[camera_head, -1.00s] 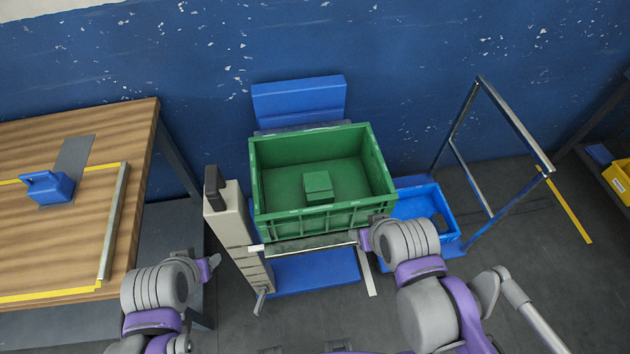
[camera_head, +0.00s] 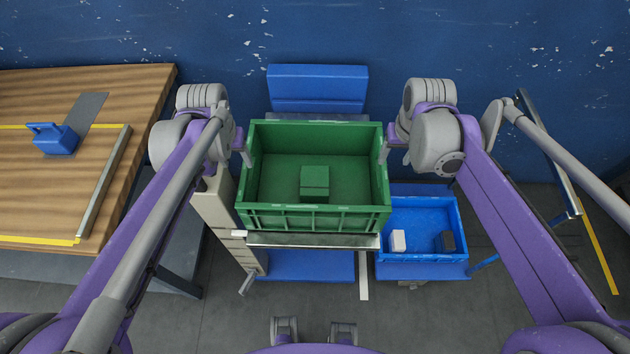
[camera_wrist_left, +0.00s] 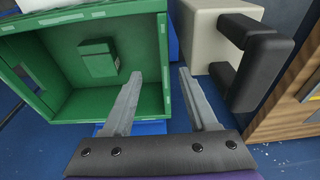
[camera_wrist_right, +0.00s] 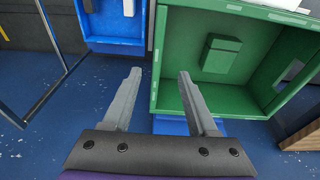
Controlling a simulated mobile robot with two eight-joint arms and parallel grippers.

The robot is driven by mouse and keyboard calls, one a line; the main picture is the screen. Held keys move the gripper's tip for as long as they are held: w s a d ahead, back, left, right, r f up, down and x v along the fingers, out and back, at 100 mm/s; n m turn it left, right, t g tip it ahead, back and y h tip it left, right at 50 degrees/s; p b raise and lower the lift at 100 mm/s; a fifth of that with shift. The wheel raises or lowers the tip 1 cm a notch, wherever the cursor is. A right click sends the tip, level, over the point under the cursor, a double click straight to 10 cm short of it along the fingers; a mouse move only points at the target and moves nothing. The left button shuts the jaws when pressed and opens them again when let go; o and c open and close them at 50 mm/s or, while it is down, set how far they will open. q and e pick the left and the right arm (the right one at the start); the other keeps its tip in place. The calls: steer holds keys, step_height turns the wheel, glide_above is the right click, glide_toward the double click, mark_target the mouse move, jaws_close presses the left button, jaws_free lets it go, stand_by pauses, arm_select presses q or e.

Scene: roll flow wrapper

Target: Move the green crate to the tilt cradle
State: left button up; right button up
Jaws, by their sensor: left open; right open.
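The green crate (camera_head: 315,217) sits upright and open-topped on a stand with a pale front bar (camera_head: 310,240). A green block (camera_head: 314,183) lies inside it. My left gripper (camera_head: 245,150) is open at the crate's left wall, and my right gripper (camera_head: 384,150) is open at its right wall. In the left wrist view the crate wall (camera_wrist_left: 163,45) lines up between the open fingers; the right wrist view shows the same at the other wall (camera_wrist_right: 157,60). Neither gripper is closed on it. I cannot tell for sure which fixture is the tilt cradle.
A beige column (camera_head: 215,210) with a black handle (camera_wrist_left: 250,50) stands close at the crate's left. A blue bin (camera_head: 420,262) with small items is at lower right. A wooden table (camera_head: 100,90) is left, a metal frame (camera_head: 548,150) right. A blue wall is behind.

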arm_select(q)
steer(key=w+f, duration=0.2)
steer(key=w+f+g, duration=0.1)
steer(key=w+f, duration=0.1)
steer(key=w, duration=0.1)
steer(key=w+f+g, duration=0.1)
steer(key=w+f, duration=0.1)
steer(key=shift+w+a+b, duration=0.35)
steer(key=shift+b, duration=0.05)
arm_select(e)
steer(key=g, duration=0.2)
glide_above(381, 167)
steer(key=w+d, duration=0.1)
steer(key=w, duration=0.1)
step_height(381, 167, down, 5)
steer(key=shift+w+f, duration=0.1)
arm_select(q)
step_height(381, 167, down, 11)
steer(key=shift+r, duration=0.1)
arm_select(e)
step_height(381, 167, down, 11)
steer(key=shift+r, duration=0.15)
arm_select(q)
jaws_close()
arm_select(e)
jaws_close()
